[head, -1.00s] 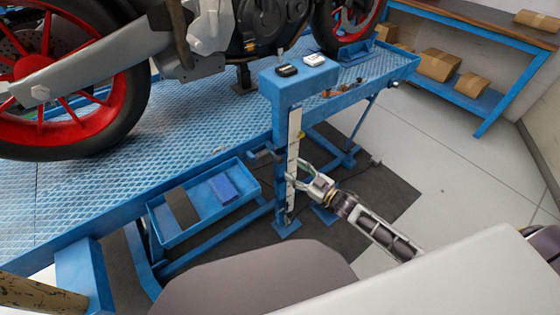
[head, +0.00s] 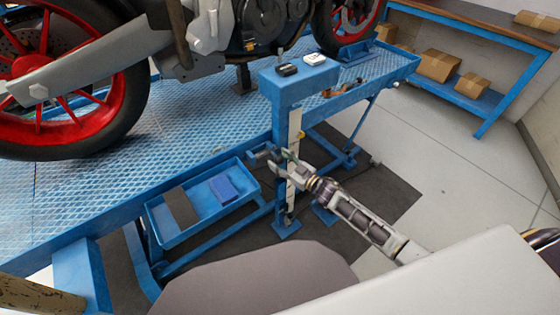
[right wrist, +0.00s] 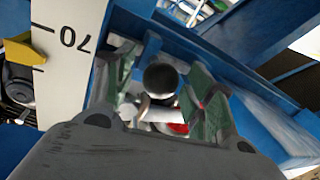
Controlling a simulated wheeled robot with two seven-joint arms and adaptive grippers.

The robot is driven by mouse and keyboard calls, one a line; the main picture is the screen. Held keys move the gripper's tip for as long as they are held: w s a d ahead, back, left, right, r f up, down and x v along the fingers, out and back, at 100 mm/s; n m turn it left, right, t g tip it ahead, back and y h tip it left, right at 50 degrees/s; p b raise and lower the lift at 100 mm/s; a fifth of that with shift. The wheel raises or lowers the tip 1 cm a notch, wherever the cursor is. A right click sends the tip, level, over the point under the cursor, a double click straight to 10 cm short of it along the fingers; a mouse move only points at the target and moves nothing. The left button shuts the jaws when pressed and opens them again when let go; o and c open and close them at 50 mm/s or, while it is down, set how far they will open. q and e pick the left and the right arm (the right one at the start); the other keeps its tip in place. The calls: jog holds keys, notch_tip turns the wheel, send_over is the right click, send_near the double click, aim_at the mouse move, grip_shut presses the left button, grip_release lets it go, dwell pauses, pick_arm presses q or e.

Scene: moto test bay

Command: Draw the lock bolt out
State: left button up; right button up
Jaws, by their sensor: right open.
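In the right wrist view, a round black knob (right wrist: 162,78), which looks like the end of the lock bolt, sits between my right gripper's fingers. A pale shaft-like part and a red patch show just below it. My right gripper (right wrist: 160,88) is open, with one green-padded finger on each side of the knob; I cannot tell whether either touches it. In the head view my right gripper (head: 281,162) is at the blue post (head: 283,118) beside its white scale strip (head: 294,125). The bolt is too small to make out there. My left gripper is out of view.
The scale (right wrist: 70,70) reads 70 beside a yellow pointer (right wrist: 28,50). A blue tray (head: 160,238) hangs left of the post. The blue lift platform (head: 190,130) carries a motorcycle. Small black and white items lie on the post top. Floor at right is clear.

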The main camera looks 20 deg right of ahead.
jog(key=shift+w+a, duration=0.15)
grip_shut()
dwell(0.4)
